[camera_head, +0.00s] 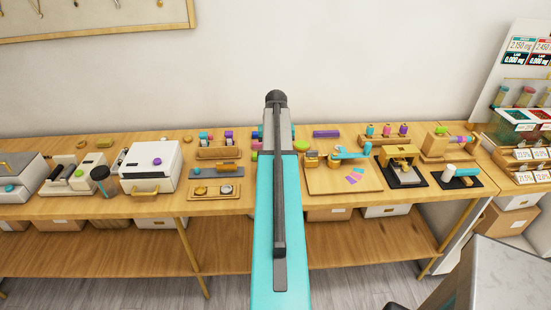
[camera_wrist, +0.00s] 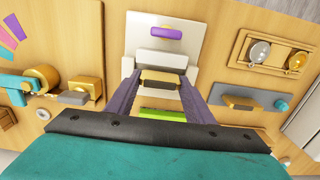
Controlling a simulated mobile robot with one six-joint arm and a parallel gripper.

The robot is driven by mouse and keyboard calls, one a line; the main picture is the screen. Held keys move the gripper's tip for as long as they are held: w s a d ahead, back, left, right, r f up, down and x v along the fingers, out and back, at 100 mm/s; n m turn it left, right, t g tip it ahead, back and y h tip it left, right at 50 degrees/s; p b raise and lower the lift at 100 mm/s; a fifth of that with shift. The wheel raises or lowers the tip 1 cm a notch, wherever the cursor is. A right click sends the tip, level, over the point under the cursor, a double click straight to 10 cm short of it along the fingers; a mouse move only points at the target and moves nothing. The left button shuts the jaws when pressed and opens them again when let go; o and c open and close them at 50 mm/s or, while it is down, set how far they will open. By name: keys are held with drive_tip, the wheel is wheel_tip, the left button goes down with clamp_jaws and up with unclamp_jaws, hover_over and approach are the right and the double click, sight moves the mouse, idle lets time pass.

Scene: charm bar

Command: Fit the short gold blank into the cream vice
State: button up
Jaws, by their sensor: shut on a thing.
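The cream vice (camera_wrist: 158,58) shows in the wrist view at top middle, a pale base with cream blocks and a purple handle (camera_wrist: 167,33). My gripper (camera_wrist: 162,82) has two purple fingers, shut on the short gold blank (camera_wrist: 163,77), which lies crosswise between the fingertips. The blank appears just in front of, or over, the vice's long cream block. I cannot tell whether it touches the vice. In the head view my own arm covers the gripper, the blank and most of the vice.
In the wrist view, a wooden tray with two round pieces (camera_wrist: 275,52) and a grey block with a blue knob (camera_wrist: 250,102) lie right. A gold and blue tool (camera_wrist: 38,80) stands left. A green bar (camera_wrist: 160,115) lies between my fingers, nearer the wrist.

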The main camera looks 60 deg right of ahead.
drive_tip(key=shift+f+b, duration=0.55)
drive_tip(key=shift+f, duration=0.9)
idle(0.8)
drive_tip(key=o, duration=1.3)
drive_tip(key=shift+r, duration=0.1)
drive_tip(key=shift+r+p, duration=4.05)
drive_tip(key=shift+r, duration=2.9)
